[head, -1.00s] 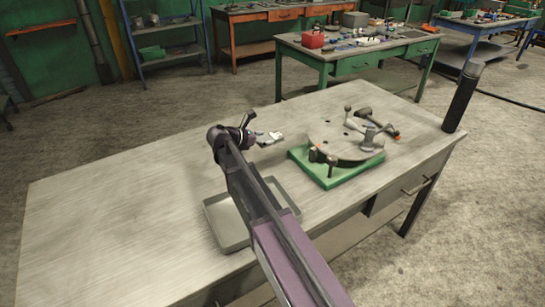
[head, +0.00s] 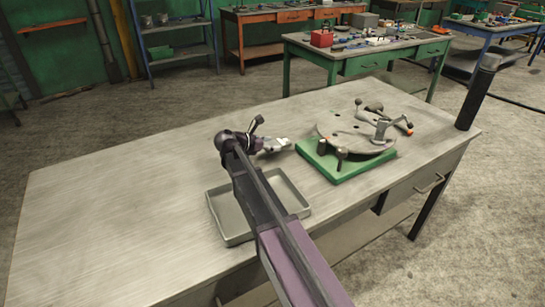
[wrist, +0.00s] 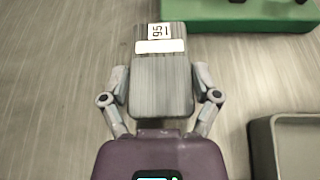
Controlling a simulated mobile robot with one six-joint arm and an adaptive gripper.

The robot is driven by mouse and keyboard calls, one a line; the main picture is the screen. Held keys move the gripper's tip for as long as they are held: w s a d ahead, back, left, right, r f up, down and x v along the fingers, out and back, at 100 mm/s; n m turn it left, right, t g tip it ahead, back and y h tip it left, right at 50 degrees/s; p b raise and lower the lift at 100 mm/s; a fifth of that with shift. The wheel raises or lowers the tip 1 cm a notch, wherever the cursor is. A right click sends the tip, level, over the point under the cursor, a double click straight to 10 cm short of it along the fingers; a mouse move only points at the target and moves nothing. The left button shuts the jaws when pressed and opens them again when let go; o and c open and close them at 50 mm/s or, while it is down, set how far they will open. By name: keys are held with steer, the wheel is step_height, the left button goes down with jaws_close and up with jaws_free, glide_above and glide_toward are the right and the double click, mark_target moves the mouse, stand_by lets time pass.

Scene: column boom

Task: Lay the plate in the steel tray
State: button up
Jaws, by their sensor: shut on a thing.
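In the head view my gripper (head: 272,146) is over the table, just beyond the tray's far side; the plate is hard to make out there. The steel tray (head: 222,217) is a shallow grey rectangle on the table, partly hidden by my arm. Its corner shows at the lower right of the wrist view (wrist: 262,150), apart from the plate.
A green base (head: 332,172) with a round disc (head: 352,128) and several clamps stands right of my gripper. A dark post (head: 476,95) rises at the table's right corner. The table's left part (head: 110,210) is bare. Other benches stand well behind.

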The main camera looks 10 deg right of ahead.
mark_target(270, 157)
stand_by(0.4)
steer(key=shift+f+b, duration=1.9)
steer(key=shift+f, duration=0.1)
steer(key=o, duration=1.1)
steer(key=shift+o, duration=0.2)
steer(key=shift+s+a+r+p, duration=0.15)
steer(key=shift+a+r+p, duration=0.15)
steer(key=shift+a+r, duration=0.1)
steer(key=p+v, duration=0.4)
steer(key=v, duration=0.7)
